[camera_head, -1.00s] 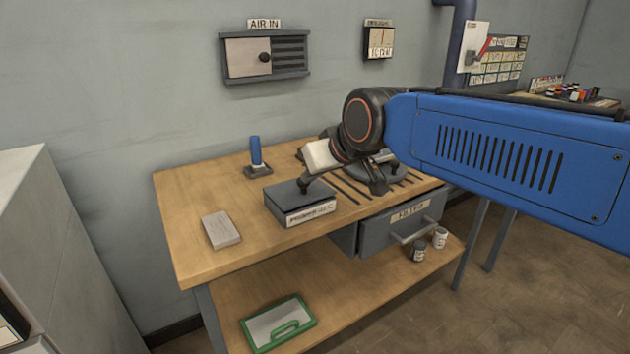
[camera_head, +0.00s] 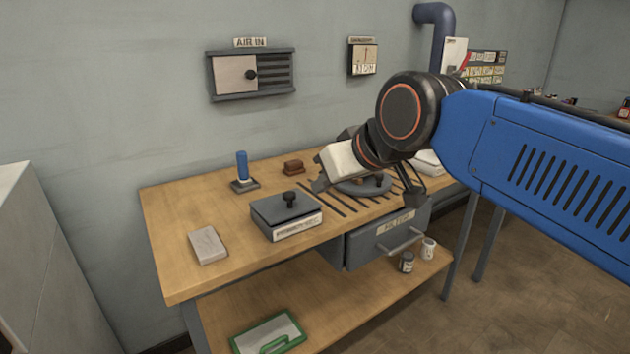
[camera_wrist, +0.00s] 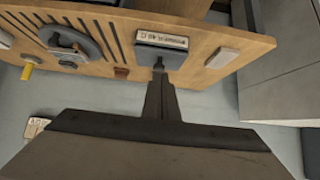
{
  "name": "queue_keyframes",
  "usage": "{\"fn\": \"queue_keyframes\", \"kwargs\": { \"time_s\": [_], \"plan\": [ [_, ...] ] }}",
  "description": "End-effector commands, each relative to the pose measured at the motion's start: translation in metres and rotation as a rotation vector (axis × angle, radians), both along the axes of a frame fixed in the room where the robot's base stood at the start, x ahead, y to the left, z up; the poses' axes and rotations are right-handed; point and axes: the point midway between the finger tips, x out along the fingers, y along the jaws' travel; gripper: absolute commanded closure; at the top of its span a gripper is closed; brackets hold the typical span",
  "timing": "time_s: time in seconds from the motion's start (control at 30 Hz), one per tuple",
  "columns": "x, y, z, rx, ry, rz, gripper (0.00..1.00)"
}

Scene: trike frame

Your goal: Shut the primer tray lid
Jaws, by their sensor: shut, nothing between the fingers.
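The primer tray (camera_head: 287,226) is a grey box with a pale label on its front, standing on the wooden bench. Its dark grey lid (camera_head: 270,207) lies flat on top, with a black knob (camera_head: 290,198); it looks shut. In the wrist view, the shut fingers (camera_wrist: 160,97) point toward the tray (camera_wrist: 161,40), whose label reads upside down. The fingers partly cover the knob area there.
A pale block (camera_head: 207,245) lies left of the tray, and a blue-handled tool (camera_head: 242,167) and a brown block (camera_head: 293,167) stand behind it. A round dark plate (camera_head: 363,185) sits right, above the filter drawer (camera_head: 388,240). Bench space left of the tray is mostly clear.

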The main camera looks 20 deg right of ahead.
Motion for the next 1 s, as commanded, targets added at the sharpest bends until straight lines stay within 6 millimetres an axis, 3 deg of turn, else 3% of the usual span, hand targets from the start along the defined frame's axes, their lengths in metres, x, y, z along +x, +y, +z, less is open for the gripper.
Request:
{"fn": "queue_keyframes", "kwargs": {
  "time_s": [0.27, 1.0],
  "plan": [
    [0.019, 0.004, 0.017, -0.011, 0.114, 0.011, 1.00],
    [0.119, 0.020, 0.080, -0.108, 0.730, 0.014, 1.00]
  ]
}}
